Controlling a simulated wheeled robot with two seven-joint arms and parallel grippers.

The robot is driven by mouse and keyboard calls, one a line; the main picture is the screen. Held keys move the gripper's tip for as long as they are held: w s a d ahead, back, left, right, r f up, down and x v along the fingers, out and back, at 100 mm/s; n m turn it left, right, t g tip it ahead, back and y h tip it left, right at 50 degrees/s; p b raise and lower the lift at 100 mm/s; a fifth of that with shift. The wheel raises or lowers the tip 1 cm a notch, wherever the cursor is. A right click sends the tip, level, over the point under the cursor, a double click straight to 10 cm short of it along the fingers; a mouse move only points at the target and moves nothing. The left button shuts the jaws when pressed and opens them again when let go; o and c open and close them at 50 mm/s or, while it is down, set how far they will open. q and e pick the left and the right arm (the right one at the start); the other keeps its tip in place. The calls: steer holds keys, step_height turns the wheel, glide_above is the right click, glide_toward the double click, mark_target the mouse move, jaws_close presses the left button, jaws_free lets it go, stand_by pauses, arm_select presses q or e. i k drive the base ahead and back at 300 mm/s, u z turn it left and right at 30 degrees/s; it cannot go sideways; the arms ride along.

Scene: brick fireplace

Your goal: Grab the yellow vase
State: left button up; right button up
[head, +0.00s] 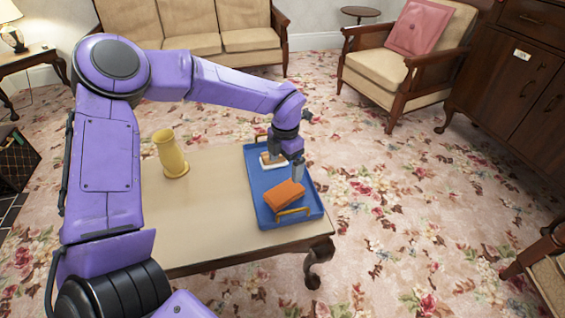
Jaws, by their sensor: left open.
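The yellow vase (171,157) stands upright on the low coffee table (200,222), left of its middle. It is tall and plain, with a wider base. My left gripper (298,176) is open and points down over the blue tray, well to the right of the vase. Its fingers are above or beside an orange object; I cannot tell whether they touch it. My left arm arches over the far side of the table. My right gripper is not in view.
The blue tray (258,211) with yellow handles holds an orange block-like object (284,194) and a small white-and-brown item (270,161). The tabletop between vase and tray is clear. A sofa (200,35), an armchair (398,72) and a dark cabinet (510,80) stand beyond.

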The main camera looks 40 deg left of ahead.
mark_target(171, 157)
steer(key=u, duration=2)
